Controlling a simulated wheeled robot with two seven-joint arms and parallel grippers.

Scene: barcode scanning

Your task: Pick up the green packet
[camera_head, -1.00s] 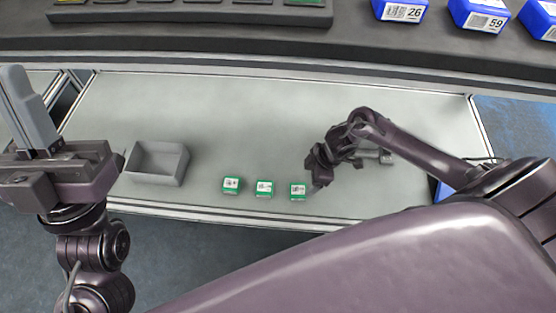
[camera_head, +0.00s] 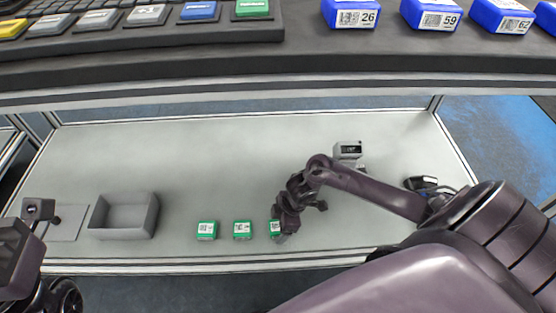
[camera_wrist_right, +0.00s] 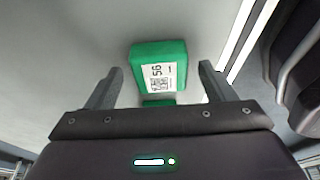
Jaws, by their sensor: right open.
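Three green packets with white labels lie in a row on the grey table: a left one (camera_head: 207,230), a middle one (camera_head: 242,230) and a right one (camera_head: 275,227). My right gripper (camera_head: 284,232) is at the right packet and partly covers it. In the right wrist view, a green packet (camera_wrist_right: 160,62) marked 56 shows ahead, between the lines of the two open fingers (camera_wrist_right: 161,82). The gripper is empty. A second green patch shows just below that packet, partly hidden by the gripper body. Part of my left arm's end (camera_head: 15,258) shows at the left edge; its fingers are not visible.
An open grey bin (camera_head: 124,233) stands left of the packets. A small grey device (camera_head: 348,150) stands behind my right arm, and another (camera_head: 38,209) is at the far left. The middle tabletop is clear.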

